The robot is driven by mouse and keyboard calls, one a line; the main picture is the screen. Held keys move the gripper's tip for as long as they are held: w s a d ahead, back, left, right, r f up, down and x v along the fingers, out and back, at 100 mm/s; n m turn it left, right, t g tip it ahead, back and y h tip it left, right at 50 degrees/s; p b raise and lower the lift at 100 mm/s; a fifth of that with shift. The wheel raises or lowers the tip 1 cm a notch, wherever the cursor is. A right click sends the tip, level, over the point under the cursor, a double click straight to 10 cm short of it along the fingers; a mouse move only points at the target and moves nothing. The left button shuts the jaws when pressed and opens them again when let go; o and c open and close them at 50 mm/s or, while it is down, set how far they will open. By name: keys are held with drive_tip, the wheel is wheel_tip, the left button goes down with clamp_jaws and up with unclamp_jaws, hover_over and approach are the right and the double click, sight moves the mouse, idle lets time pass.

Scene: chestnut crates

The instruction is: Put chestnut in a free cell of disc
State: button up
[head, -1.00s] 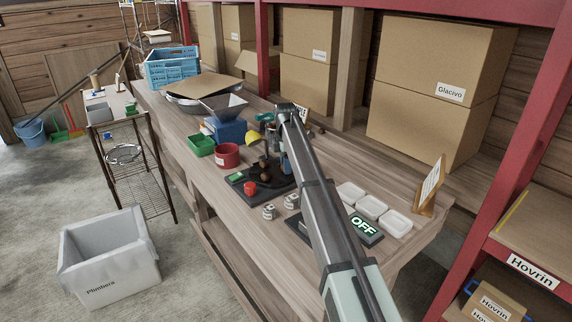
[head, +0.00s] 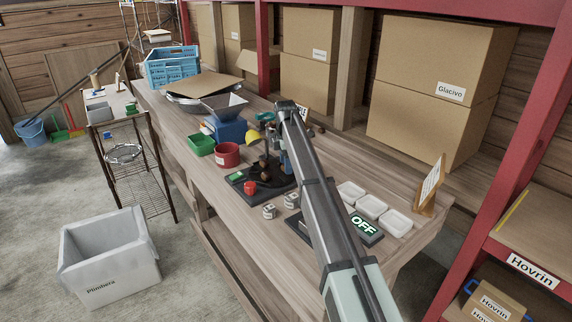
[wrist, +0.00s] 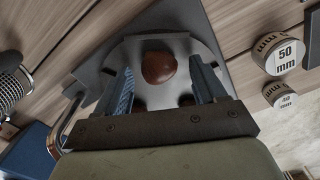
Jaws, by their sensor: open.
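A brown chestnut (wrist: 158,67) shows in the wrist view, between the two blue ridged fingers of my gripper (wrist: 161,78). The fingers are open, with gaps visible on both sides of the chestnut. The chestnut rests on or just above a light grey plate (wrist: 153,97), which may be the disc. A dark opening shows in this plate beside the right finger; other cells are hidden by my gripper. In the head view my arm covers most of this area. Small brown chestnuts (head: 264,171) show on the dark apparatus left of my arm.
Two metal weights, one marked 50 mm (wrist: 279,53), stand near the apparatus. A red pot (head: 227,155), a green tray (head: 201,145) and a blue hopper machine (head: 228,130) stand left.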

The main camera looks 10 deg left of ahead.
wheel_tip(320, 180, up, 12)
drive_tip(key=shift+f, duration=0.2)
drive_tip(key=shift+s+a, duration=0.1)
idle(0.3)
